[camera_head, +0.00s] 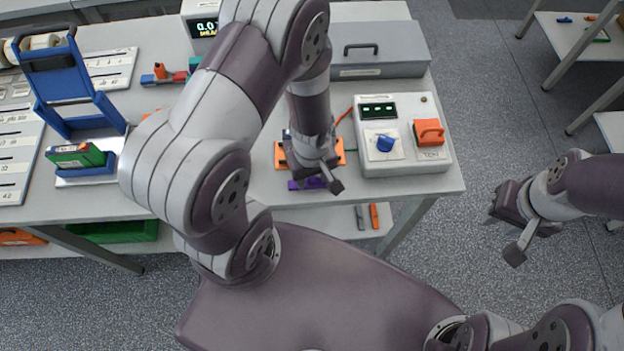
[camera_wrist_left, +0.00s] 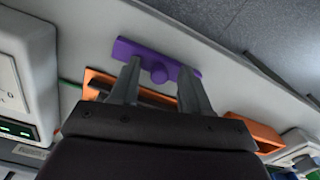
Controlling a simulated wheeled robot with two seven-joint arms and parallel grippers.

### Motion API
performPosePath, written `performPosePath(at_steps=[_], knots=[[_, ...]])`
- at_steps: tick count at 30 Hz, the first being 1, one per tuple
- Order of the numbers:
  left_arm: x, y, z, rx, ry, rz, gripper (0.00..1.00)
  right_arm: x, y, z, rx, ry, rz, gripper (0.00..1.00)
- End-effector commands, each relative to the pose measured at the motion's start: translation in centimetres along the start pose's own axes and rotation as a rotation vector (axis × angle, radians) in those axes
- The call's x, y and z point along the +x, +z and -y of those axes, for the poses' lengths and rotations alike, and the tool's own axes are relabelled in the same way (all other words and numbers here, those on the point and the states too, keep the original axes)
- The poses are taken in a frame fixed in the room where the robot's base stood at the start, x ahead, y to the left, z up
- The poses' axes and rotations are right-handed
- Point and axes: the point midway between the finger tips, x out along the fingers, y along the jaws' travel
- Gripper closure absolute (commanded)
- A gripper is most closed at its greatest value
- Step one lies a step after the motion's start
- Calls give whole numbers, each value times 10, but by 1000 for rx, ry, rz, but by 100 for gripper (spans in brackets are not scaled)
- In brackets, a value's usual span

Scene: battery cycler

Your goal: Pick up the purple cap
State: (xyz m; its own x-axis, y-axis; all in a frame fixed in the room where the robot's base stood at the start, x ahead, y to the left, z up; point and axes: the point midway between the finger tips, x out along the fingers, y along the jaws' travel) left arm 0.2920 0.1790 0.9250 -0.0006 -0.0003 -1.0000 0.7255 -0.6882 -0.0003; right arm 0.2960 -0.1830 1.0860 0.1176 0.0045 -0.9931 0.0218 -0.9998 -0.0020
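The purple cap (camera_head: 307,184) lies near the front edge of the table, partly hidden by my left gripper (camera_head: 316,174) in the head view. In the left wrist view the purple cap (camera_wrist_left: 148,54) is a flat bar with a round knob in the middle. My left gripper (camera_wrist_left: 158,80) is open above it, its two fingers apart and the knob between them in the picture. I cannot tell whether the fingertips touch the cap. My right gripper (camera_head: 506,238) is open and empty, away from the table on the right.
An orange tray (camera_head: 337,158) lies just behind the cap, under my left gripper. A white control box (camera_head: 403,167) with a blue knob and an orange switch stands to the right. A grey lidded case (camera_head: 385,52) is at the back. A blue stand (camera_head: 65,85) is at the left.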

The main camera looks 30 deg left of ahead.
Motion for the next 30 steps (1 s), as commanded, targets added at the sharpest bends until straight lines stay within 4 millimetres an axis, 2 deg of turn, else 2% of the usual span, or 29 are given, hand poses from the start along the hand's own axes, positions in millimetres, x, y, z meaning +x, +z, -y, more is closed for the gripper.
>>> performPosePath(at_steps=[1, 3, 4, 16, 20, 23, 30], knots=[[0, 0, 0, 0, 0, 0, 70, 0, 0, 0, 0, 0, 0, 67], [0, 0, 0, 0, 0, 0, 93, 0, 0, 0, 0, 0, 0, 67], [0, 0, 0, 0, 0, 0, 100, 0, 0, 0, 0, 0, 0, 67], [-5, -1, -1, 0, 2, -2, 100, 0, 0, 0, 0, 0, 0, 67], [-20, -1, -1, 0, 4, -4, 100, 1, 0, 0, 0, 0, 0, 67], [-39, -1, -1, 0, 5, -4, 100, 1, 0, 0, 0, 0, 0, 67], [-71, 51, -10, 11, 4, -2, 100, 5, 1, 0, 0, 0, 0, 67]])
